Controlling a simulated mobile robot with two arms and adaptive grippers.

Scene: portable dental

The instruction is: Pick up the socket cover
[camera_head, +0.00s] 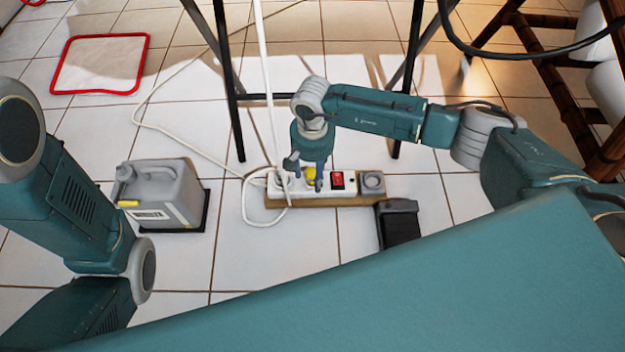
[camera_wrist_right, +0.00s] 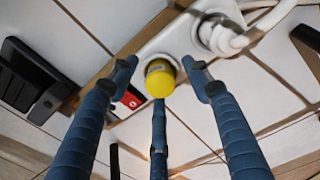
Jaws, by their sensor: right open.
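The socket cover is a small yellow round cap (camera_head: 310,174) on the white power strip (camera_head: 345,191), left of its red switch. In the right wrist view the yellow socket cover (camera_wrist_right: 160,80) sits at the middle, in a socket of the strip. My right gripper (camera_head: 304,174) is just above the strip. In the right wrist view its blue fingers (camera_wrist_right: 160,73) are open, spread around the yellow cover with gaps on both sides. Part of the cover is hidden by the fingers in the head view. My left arm shows at the left, but its gripper is out of view.
A white plug and cable (camera_wrist_right: 222,36) stand close beside the cover. A red switch (camera_head: 338,180) is on its other side. A black box (camera_head: 398,223) lies right of the strip, a grey canister (camera_head: 165,190) left. Dark table legs (camera_head: 228,90) rise behind.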

